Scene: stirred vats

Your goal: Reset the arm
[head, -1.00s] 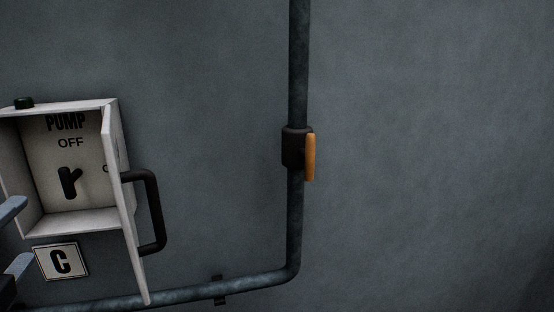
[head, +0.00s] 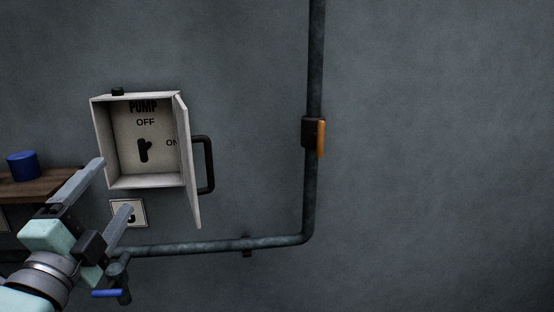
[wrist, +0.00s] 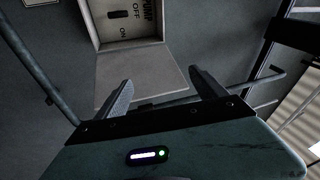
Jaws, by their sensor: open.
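My gripper (head: 114,188) is at the lower left of the head view. Its two fingers are apart with nothing between them. It is in front of and to the left of the pump box (head: 97,145), a pale wall box with its door (head: 188,160) swung open to the right. A black handle (head: 209,165) is on the door. Inside are a dark switch (head: 144,150) and the words PUMP, OFF and ON. In the wrist view my gripper (wrist: 160,85) is open, with the box's open door (wrist: 145,75) beyond the fingers.
A pipe (head: 313,200) runs along the wall below the box and up on the right, with an orange-handled valve (head: 320,138). A blue handle (head: 107,293) is at lower left. A blue cup-like object (head: 22,166) stands on a wooden shelf (head: 50,183). The wall at right is bare.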

